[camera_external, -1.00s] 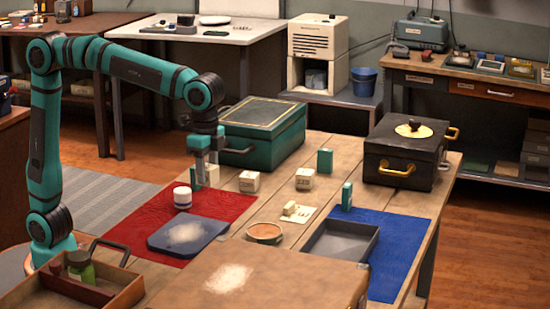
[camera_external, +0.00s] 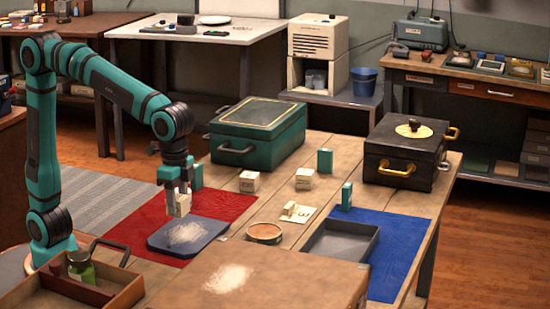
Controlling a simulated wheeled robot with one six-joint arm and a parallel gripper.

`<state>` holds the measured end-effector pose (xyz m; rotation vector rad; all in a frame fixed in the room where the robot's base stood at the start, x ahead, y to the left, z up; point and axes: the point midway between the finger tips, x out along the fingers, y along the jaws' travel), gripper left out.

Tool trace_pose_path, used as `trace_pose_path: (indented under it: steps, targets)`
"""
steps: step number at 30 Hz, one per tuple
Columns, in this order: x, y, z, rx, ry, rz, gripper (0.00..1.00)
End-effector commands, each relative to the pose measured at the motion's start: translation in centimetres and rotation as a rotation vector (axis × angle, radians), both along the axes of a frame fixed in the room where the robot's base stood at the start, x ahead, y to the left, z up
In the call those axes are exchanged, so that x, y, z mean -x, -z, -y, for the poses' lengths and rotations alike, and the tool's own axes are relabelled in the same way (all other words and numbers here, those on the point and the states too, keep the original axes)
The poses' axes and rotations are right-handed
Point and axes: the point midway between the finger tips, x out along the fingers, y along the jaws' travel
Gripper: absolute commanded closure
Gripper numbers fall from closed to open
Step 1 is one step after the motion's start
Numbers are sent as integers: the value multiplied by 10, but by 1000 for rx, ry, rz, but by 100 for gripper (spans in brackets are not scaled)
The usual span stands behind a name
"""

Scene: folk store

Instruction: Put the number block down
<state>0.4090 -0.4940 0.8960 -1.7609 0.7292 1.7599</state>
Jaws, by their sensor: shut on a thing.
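My gripper (camera_external: 178,196) is shut on a small cream block (camera_external: 184,205), taken to be the number block, and points down. The block is over the red mat (camera_external: 133,212), near the back left of the dark blue plate (camera_external: 210,236) with pale powder on it. I cannot tell whether the block touches anything below. Two similar pale blocks with dark marks stand on the bare wood, one left (camera_external: 249,184) and one right (camera_external: 304,180). A smaller cream block (camera_external: 289,208) sits on a white card (camera_external: 302,217).
A teal box (camera_external: 197,175) stands just behind my gripper. A round tin (camera_external: 264,234) and a grey tray (camera_external: 330,252) lie to the right, the tray partly on a blue mat (camera_external: 405,240). A green case (camera_external: 262,135) and a black case (camera_external: 390,160) stand behind.

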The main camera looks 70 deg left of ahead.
Motion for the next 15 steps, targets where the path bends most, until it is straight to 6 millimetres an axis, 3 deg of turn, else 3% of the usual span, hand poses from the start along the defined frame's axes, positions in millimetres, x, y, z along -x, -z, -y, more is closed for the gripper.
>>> trace_pose_path:
  steps: [9,15]
  targets:
    - [0,33,0,-1,0,-1,80]
    - [0,38,0,-1,0,-1,80]
